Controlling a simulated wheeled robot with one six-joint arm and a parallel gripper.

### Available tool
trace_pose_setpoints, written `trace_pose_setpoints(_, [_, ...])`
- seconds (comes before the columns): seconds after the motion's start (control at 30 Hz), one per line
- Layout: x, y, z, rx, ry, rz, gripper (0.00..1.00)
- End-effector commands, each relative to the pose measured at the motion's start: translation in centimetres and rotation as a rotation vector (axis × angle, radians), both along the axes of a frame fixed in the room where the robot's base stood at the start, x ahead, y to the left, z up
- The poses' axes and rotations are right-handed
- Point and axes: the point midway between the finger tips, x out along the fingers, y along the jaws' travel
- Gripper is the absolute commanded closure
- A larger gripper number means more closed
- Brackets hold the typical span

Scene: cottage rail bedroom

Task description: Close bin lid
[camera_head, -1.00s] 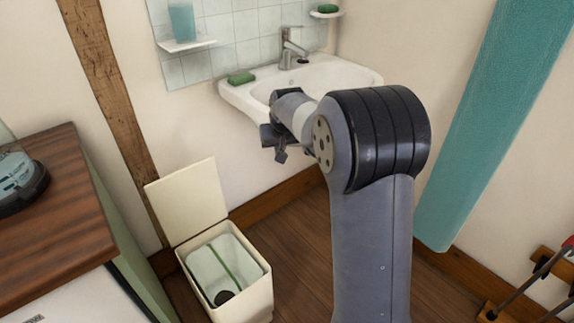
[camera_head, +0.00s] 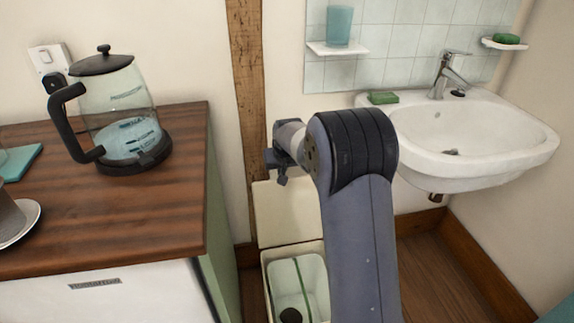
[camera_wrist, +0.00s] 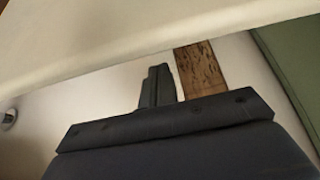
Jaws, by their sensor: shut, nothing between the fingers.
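The cream bin (camera_head: 266,290) stands on the floor beside the cabinet, in the lower middle of the head view. Its lid (camera_head: 275,212) is open and stands up at the back, leaning near the wall. My arm hides the right part of both. My gripper (camera_head: 279,178) is shut and empty, at about the height of the lid's top edge in the head view; I cannot tell if they touch. In the wrist view the shut fingers (camera_wrist: 157,85) point toward a pale cream panel across the top, which looks like the lid.
The wooden cabinet (camera_head: 150,225) with a kettle (camera_head: 120,105) stands to the left, close to the bin. A washbasin (camera_head: 480,140) is on the wall to the right. A wooden post (camera_head: 247,90) rises behind the bin. The floor (camera_head: 430,260) at right is clear.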

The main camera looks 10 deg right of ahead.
Motion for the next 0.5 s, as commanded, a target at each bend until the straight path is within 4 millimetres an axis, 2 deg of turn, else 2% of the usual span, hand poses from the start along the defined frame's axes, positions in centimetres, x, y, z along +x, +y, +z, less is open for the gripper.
trace_pose_setpoints(0.2, [-2.2,0.0,-0.2,0.000,-0.003,0.000,1.00])
trace_pose_setpoints(0.5, [-2.8,0.0,-0.2,0.000,-0.002,0.000,1.00])
